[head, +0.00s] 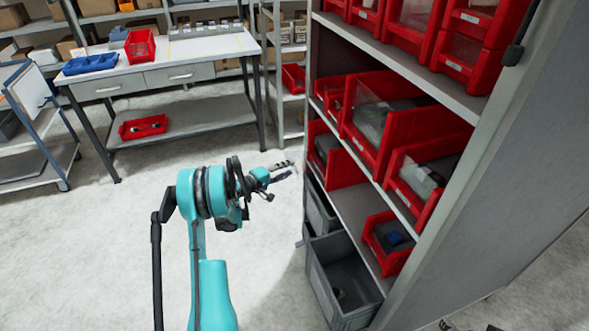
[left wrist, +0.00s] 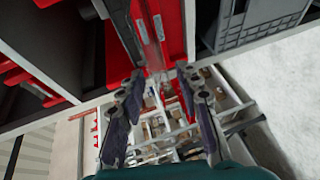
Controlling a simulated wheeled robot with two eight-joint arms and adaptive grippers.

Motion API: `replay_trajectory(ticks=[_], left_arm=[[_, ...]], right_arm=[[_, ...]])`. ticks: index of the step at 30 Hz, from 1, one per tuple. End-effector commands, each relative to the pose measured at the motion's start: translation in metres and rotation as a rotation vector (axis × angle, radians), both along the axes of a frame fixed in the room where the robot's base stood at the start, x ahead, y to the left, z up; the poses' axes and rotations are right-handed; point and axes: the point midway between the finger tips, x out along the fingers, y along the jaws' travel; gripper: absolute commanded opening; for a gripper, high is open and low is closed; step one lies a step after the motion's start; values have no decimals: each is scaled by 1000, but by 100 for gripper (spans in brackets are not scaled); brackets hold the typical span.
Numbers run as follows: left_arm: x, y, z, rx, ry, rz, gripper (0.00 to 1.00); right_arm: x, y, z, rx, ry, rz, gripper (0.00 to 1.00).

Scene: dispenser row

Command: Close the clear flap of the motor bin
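Red bins with clear fronts stand on the shelf rack; their labels are too small to read, so I cannot tell for sure which is the motor bin. The large middle-shelf bin (head: 378,150) holds grey and dark items behind a clear flap (head: 372,112); I cannot tell how far the flap is open. A red bin to its right (head: 408,200) holds dark and pale items. My left gripper (head: 287,169) is in front of the rack's left side, apart from the bins. In the left wrist view its two fingers (left wrist: 160,80) are spread with nothing between them. My right gripper is not seen.
Red bins (head: 470,62) fill the top shelf. A smaller red bin (head: 388,240) sits low, above an open grey crate (head: 340,280). The rack's grey side panel (head: 520,190) bounds the right. A workbench (head: 175,78) stands behind. The floor left of the rack is clear.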

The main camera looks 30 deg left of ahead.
Motion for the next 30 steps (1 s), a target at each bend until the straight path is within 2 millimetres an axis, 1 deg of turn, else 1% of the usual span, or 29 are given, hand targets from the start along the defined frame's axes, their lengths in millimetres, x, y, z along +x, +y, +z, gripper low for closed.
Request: replay_trajectory(ticks=[1, 3, 7, 11, 17, 18, 20, 21, 22, 30], left_arm=[[9, -4, -5, 0, 0, -4, 34], [19, -7, -6, 0, 0, -3, 34], [32, -11, -8, 2, 1, -2, 34], [37, -12, -8, 2, 0, -1, 34], [38, -12, -8, 2, 0, -1, 34], [38, -12, -8, 2, 0, -1, 32], [38, -12, -8, 2, 0, -1, 16], [38, -12, -8, 2, 0, -1, 5], [37, -12, -8, 2, 0, -1, 0], [37, -13, -8, 10, 11, -2, 0]], right_arm=[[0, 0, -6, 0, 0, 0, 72], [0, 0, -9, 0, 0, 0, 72], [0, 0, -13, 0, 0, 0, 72], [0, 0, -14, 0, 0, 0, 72], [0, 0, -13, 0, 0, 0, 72], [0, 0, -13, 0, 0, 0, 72], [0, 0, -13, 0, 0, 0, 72], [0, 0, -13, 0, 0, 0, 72], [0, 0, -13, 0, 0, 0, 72], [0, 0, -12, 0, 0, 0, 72]])
